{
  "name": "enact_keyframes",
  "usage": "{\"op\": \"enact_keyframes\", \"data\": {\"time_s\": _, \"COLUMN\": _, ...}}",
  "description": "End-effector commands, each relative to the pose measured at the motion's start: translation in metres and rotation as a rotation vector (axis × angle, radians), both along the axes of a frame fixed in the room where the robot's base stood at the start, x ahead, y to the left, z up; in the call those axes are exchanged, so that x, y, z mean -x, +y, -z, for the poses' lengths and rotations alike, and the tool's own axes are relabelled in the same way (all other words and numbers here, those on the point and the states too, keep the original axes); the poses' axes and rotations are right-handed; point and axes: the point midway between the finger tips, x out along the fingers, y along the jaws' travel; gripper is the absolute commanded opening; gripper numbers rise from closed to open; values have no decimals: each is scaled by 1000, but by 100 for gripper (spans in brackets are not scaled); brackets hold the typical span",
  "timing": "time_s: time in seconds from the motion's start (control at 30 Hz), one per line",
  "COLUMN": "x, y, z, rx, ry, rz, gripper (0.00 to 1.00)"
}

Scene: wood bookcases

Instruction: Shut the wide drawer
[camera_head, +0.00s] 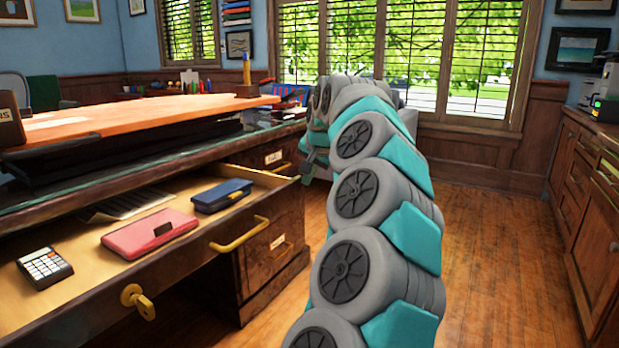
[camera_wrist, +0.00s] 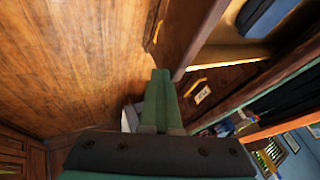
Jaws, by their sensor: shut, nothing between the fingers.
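The wide drawer (camera_head: 190,262) under the desk top is pulled open. Inside lie a calculator (camera_head: 45,267), a pink case (camera_head: 150,232) and a dark blue case (camera_head: 221,195). My gripper (camera_head: 310,167) is near the drawer's far right front corner, partly hidden by my arm. In the wrist view, my gripper (camera_wrist: 160,74) is shut and empty, its tips close to the end of the drawer front (camera_wrist: 186,32). I cannot tell whether they touch it.
The desk top (camera_head: 120,128) overhangs the drawer. Smaller drawers (camera_head: 274,240) with brass pulls stand below and behind its right end. Open wooden floor (camera_head: 490,265) lies to the right, up to a wooden cabinet (camera_head: 590,215). Windows are at the back.

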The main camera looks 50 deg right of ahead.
Motion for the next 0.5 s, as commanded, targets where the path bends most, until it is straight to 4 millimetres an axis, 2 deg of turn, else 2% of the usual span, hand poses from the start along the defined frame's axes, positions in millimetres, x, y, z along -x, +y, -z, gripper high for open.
{"op": "enact_keyframes", "data": {"time_s": 0.23, "x": -33, "y": 2, "z": -1, "rx": 3, "ry": 0, "rz": -1, "gripper": 0}}
{"op": "enact_keyframes", "data": {"time_s": 0.5, "x": -101, "y": 8, "z": -2, "rx": 2, "ry": 3, "rz": -1, "gripper": 0}}
